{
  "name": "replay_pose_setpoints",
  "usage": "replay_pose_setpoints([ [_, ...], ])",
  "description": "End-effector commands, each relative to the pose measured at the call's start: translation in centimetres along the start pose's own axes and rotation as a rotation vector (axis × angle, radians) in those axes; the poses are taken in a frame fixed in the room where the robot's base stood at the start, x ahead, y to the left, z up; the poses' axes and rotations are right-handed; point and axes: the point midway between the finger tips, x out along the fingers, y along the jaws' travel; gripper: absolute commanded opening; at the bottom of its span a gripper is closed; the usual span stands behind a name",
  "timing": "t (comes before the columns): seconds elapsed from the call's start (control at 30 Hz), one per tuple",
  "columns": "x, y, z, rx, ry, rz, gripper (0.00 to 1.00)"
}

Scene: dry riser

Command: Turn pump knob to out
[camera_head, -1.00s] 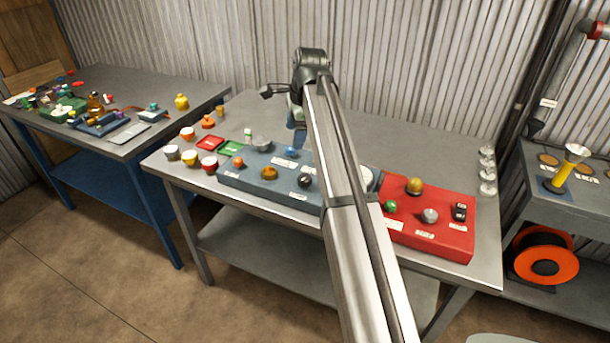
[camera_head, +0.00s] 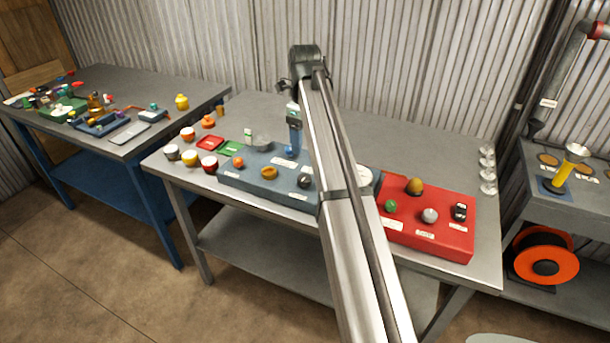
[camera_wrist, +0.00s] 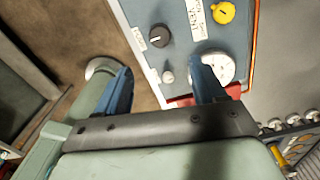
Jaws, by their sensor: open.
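A blue-grey panel (camera_head: 240,183) on the middle table carries several knobs and white labels. Its labels are too small to read, so I cannot tell which knob is the pump's. A black knob (camera_head: 304,181) sits near its front edge; a black knob with a pale pointer mark shows in the wrist view (camera_wrist: 159,36). A yellow-orange knob (camera_head: 269,173) is left of it, and a yellow knob shows in the wrist view (camera_wrist: 223,12). My gripper (camera_wrist: 161,68) is open and empty, its blue fingers spread above the panel's edge. A white dial (camera_wrist: 222,68) is partly behind the right finger.
A red panel (camera_head: 440,245) with several knobs stands right of the blue-grey one. Coloured cups (camera_head: 190,157) stand at the left. My arm hides part of both panels. The table's back (camera_head: 410,145) is clear.

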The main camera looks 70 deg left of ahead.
Motion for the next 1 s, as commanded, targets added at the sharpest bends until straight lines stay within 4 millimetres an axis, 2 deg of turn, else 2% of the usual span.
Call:
replay_pose_setpoints([
  [0.6,10.1,0.1,-0.1,-0.004,0.0,0.001,0.7],
  [0.8,12.1,0.0,0.0,-0.004,0.0,0.0,0.7],
  [1.0,12.8,0.0,0.0,-0.004,-0.001,0.0,0.7],
])
